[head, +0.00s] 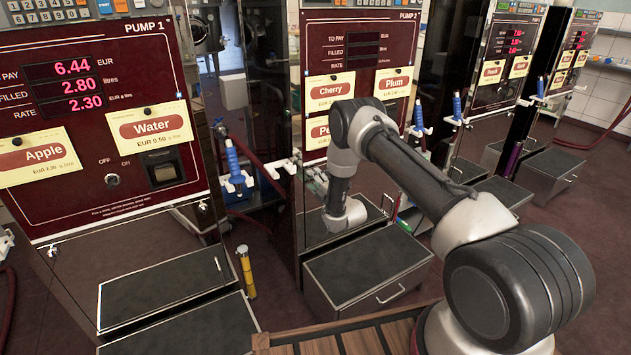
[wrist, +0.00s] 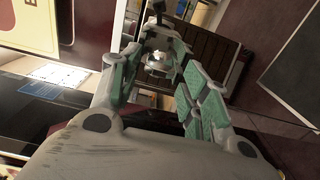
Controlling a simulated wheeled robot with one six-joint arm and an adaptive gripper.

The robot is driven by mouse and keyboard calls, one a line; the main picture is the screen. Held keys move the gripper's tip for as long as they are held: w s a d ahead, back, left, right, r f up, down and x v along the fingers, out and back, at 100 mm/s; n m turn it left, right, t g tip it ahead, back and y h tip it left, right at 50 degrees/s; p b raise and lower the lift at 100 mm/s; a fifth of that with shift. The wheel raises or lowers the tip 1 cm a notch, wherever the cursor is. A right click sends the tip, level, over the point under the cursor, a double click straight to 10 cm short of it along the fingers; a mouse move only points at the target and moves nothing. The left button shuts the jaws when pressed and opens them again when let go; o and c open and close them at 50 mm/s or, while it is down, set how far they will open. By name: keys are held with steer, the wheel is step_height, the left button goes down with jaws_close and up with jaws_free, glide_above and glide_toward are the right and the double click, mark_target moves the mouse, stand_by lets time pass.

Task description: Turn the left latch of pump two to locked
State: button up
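Pump two (head: 345,60) is the dark red cabinet in the middle of the head view, with Cherry and Plum labels. My gripper (head: 314,180) is at the left edge of its front, below the labels, partly hidden by my arm. In the wrist view my gripper (wrist: 160,65) has its green-padded fingers spread apart. A small metallic piece shows between the fingertips; I cannot tell for sure that it is the left latch or whether the fingers touch it. The latch's position cannot be read in the head view.
Pump one (head: 100,120) stands at the left, with a blue-handled nozzle (head: 234,165) on its right side. A grey-topped box (head: 365,265) stands below pump two. A yellow cylinder (head: 246,270) stands on the floor between the pumps. More pumps stand at the right.

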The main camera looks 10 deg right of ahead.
stand_by(0.3)
steer(key=v, duration=1.2)
steer(key=shift+r, duration=0.1)
